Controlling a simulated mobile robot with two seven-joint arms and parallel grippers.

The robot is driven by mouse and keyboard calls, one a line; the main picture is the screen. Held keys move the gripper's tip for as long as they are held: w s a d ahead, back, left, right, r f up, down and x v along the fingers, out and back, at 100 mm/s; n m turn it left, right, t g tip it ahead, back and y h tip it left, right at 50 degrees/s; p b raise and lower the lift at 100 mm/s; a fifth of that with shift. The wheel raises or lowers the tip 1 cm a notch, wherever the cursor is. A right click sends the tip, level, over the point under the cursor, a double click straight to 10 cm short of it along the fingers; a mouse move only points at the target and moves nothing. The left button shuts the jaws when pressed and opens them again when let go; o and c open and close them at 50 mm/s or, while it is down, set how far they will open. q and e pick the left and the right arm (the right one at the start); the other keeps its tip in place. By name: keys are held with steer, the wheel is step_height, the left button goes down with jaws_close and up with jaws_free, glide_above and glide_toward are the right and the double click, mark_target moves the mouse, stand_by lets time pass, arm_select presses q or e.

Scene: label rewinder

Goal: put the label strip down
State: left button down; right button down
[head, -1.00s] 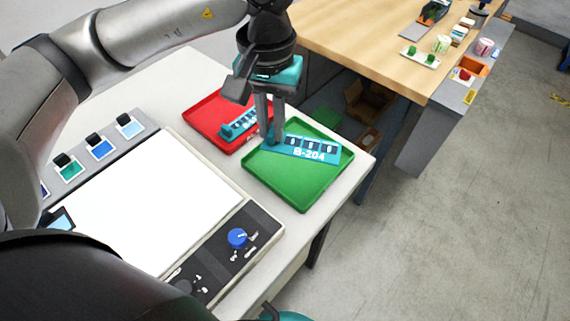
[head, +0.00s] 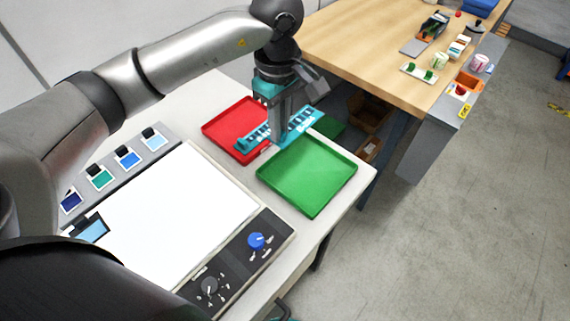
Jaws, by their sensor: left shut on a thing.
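A teal label strip with dark cells (head: 302,122) is in my left gripper (head: 278,138). The gripper points down and is shut on the strip, near the gap between the red tray (head: 222,126) and the green tray (head: 310,177). The strip slants up to the right, over the back edge of the green tray. Another teal strip (head: 251,139) shows at the left of the fingers, at the red tray; the two nearly line up, and the fingers hide where one ends. The green tray looks empty. My right gripper is not in view.
A white light panel (head: 180,215) with a blue knob (head: 256,241) lies in front. A wooden table (head: 370,50) with small items stands behind. Open floor is at right.

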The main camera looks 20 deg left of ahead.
mark_target(281, 176)
arm_select(q)
step_height(281, 176, down, 13)
steer(key=shift+r, duration=0.1)
stand_by(0.3)
steer(key=shift+f+b, duration=0.2)
steer(key=shift+b, duration=0.15)
steer(key=c, duration=0.9)
jaws_free()
steer(key=shift+r, duration=0.15)
step_height(281, 176, up, 12)
steer(key=shift+r, duration=0.1)
